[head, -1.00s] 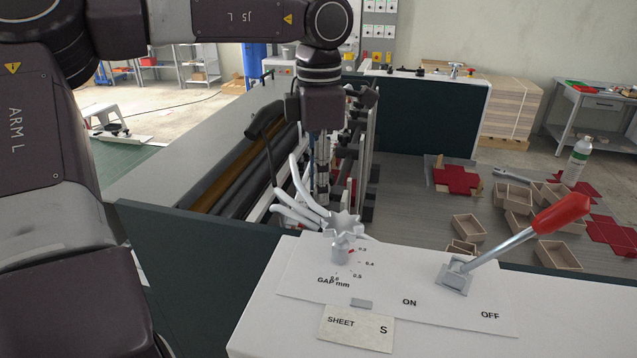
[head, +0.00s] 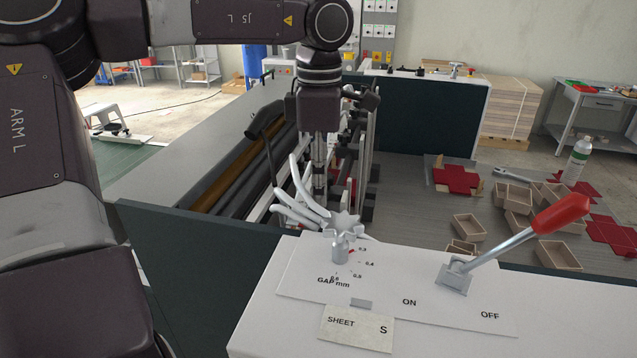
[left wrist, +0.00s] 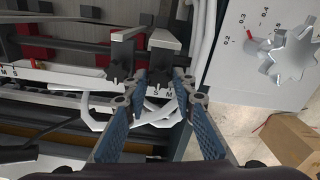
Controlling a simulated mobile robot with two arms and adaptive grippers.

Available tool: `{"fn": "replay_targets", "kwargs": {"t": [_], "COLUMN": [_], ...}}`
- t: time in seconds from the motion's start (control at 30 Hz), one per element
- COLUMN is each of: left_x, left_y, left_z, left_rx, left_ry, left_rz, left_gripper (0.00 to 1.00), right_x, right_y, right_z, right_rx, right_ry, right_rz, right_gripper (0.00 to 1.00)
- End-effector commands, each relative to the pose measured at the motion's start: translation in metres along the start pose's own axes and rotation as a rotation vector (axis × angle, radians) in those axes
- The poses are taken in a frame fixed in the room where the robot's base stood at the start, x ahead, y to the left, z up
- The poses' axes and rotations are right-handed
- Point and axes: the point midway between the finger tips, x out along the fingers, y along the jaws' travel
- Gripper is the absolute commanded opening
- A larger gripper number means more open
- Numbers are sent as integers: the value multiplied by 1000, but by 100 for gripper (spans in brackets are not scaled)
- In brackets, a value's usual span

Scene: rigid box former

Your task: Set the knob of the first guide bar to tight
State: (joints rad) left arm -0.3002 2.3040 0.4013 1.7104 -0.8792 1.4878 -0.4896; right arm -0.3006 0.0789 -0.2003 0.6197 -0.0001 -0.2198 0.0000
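My left gripper (head: 318,192) points down into the machine, behind the white control panel. In the left wrist view its two blue fingers (left wrist: 160,80) stand apart with nothing clearly held between them. Just beyond the tips are two grey guide bars, one on the left (left wrist: 126,36) and one on the right (left wrist: 164,40), with dark blocks at their near ends. A white scale strip (left wrist: 60,80) with size letters runs beneath them. My right gripper is not in view.
A star-shaped gap knob (head: 343,226) and a red-handled lever (head: 520,238) stand on the white panel (head: 260,325) close by. White curved tubes (head: 300,185) lie left of the fingers. Small boxes (head: 468,228) and red blanks (head: 457,180) lie on the right-hand table.

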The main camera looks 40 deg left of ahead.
Motion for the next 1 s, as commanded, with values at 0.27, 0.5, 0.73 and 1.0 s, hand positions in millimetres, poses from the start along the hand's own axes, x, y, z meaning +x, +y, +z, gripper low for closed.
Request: {"fn": "replay_targets", "kwargs": {"t": [0.27, 0.5, 0.73, 1.0], "left_x": [0, -24, -74, -113], "left_y": [0, 2, 2, 1], "left_z": [0, 1, 1, 1], "left_rx": [-2, -3, -4, -1], "left_ry": [0, -1, -1, 0], "left_rz": [1, 6, 5, 2], "left_gripper": [29, 29, 29, 29], "right_x": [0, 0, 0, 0], "right_y": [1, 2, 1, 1], "right_z": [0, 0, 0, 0], "right_rx": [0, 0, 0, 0], "right_ry": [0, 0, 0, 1], "right_rz": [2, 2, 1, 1], "right_gripper": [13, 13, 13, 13]}}
